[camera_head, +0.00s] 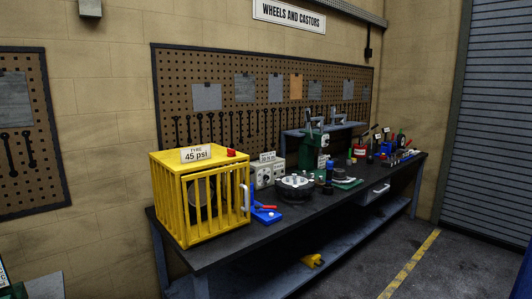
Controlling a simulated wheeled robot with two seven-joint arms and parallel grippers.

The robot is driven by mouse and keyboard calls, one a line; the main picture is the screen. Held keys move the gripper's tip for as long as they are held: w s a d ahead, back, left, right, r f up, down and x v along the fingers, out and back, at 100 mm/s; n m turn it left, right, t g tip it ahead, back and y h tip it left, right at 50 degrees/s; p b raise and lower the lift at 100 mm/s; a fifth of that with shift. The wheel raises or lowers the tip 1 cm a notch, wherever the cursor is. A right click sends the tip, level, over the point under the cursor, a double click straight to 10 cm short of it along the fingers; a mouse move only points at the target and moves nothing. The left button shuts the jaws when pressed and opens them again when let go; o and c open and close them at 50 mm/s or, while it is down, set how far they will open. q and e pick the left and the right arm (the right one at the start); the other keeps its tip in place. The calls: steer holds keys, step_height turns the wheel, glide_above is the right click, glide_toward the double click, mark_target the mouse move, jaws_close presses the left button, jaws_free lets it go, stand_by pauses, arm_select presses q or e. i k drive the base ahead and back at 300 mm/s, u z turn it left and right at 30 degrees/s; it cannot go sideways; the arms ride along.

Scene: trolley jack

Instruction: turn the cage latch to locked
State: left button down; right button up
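A yellow barred cage (190,168) stands on the near left end of the dark workbench (222,252). A dark round shape, partly hidden by the bars, is inside it. A sign reading "TYRE 45 psi" (196,154) and a small red part (231,152) are on its top. A pale upright handle (246,198) shows at the cage's right edge. The cage's barred front looks closed. The latch is too small to pick out clearly, and I cannot tell its position. Neither of my grippers is in view.
A blue and red tool (265,214) lies just right of the cage. Pale boxes (266,173), a round metal part (296,187) and a green machine (314,148) stand farther along the bench. The floor (365,262) in front has clear room.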

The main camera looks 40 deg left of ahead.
mark_target(231, 152)
steer(key=u, duration=0.3)
steer(key=i, duration=1.4)
steer(key=u, duration=1.35)
steer(key=i, duration=1.1)
steer(key=u, duration=1.2)
